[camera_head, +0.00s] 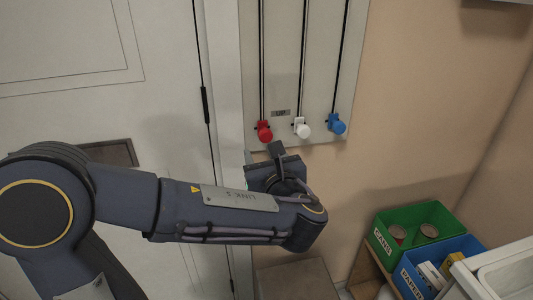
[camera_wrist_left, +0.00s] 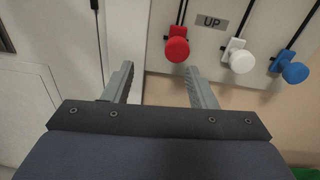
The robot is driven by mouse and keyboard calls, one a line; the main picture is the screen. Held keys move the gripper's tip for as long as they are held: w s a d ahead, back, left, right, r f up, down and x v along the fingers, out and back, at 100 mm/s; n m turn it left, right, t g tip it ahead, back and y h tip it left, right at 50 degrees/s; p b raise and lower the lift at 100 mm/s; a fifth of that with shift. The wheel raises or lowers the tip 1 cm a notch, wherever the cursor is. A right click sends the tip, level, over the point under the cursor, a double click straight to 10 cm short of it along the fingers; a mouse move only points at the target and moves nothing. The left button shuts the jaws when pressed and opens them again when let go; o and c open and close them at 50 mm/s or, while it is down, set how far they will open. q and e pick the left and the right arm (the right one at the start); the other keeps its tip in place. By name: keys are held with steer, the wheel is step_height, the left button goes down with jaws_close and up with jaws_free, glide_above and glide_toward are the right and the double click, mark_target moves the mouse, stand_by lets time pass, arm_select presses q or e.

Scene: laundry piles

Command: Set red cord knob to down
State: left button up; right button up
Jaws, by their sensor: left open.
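The red cord knob (camera_head: 265,132) hangs on a black cord at the left of a pale wall panel (camera_head: 285,75). It sits low on the panel, left of the white knob (camera_head: 303,128) and the blue knob (camera_head: 336,125). In the left wrist view the red knob (camera_wrist_left: 177,46) shows beyond the fingertips, nearer the right finger, under a dark cord. My left gripper (camera_wrist_left: 160,78) is open and empty, its fingers apart. In the head view the left gripper (camera_head: 277,150) is just below the red knob, partly hidden by its own wrist. My right gripper is not in view.
A label reading UP (camera_wrist_left: 212,22) is on the panel between the red and white cords. A white door (camera_head: 110,80) stands at left. A green bin (camera_head: 405,230) with cans and a blue bin (camera_head: 440,262) stand at lower right. The beige wall right of the panel is bare.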

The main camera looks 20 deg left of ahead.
mark_target(267, 136)
arm_select(q)
steer(key=shift+m+t, duration=0.6)
steer(key=w+a, duration=0.1)
steer(key=w, duration=0.1)
steer(key=w+a, duration=0.1)
steer(key=w, duration=0.1)
steer(key=w+a, duration=0.1)
steer(key=w, duration=0.2)
steer(key=shift+r, duration=0.3)
steer(key=shift+c, duration=0.2)
jaws_close()
